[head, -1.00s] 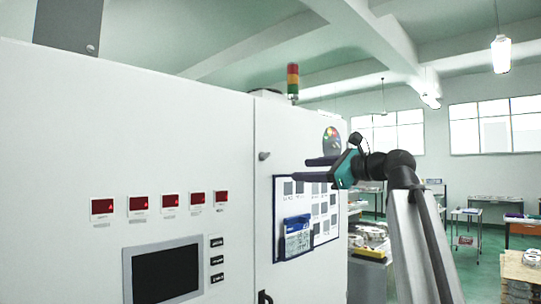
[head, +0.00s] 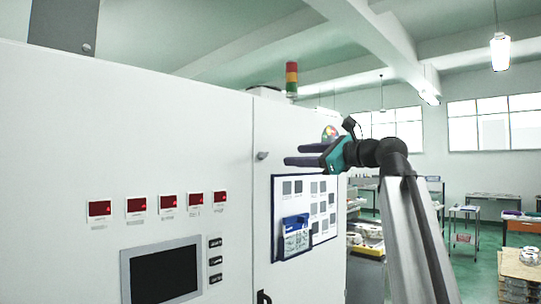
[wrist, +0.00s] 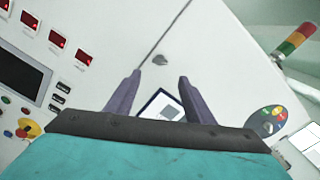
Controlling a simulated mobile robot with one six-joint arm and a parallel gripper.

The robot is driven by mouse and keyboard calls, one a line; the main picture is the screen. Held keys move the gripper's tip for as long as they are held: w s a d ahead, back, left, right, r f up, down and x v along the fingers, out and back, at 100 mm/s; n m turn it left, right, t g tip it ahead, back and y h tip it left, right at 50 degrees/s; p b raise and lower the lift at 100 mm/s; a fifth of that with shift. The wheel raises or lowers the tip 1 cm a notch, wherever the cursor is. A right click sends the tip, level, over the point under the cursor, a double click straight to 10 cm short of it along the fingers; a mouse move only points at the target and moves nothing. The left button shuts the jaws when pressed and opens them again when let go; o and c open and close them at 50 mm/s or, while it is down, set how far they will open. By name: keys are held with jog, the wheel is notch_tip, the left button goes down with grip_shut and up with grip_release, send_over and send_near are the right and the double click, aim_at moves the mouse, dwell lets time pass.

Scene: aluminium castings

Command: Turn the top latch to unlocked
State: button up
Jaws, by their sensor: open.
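The top latch (head: 262,155) is a small grey knob on the white cabinet door, near the door seam. It also shows in the wrist view (wrist: 160,60), ahead of and roughly between my fingertips. My gripper (head: 287,154) is open and empty, with two dark fingers on a teal body. In the wrist view my gripper (wrist: 158,75) has its fingers spread wide, pointing at the door. In the head view the fingertips are to the right of the latch, with a visible gap. The latch's exact angle is too small to tell.
A board with grey sheets (head: 305,210) and a blue-and-white holder (head: 296,236) hang on the door below the latch. A dark lower handle (head: 263,297) shows at the bottom edge. A screen (head: 161,273) and red displays are on the left panel. A signal lamp (head: 292,79) stands on top.

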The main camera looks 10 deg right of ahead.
aim_at(266, 156)
jog(key=p+x, duration=0.4)
jog(key=x, duration=0.7)
jog(key=shift+w+a, duration=0.1)
jog(key=shift+w, duration=0.1)
jog(key=c, duration=1)
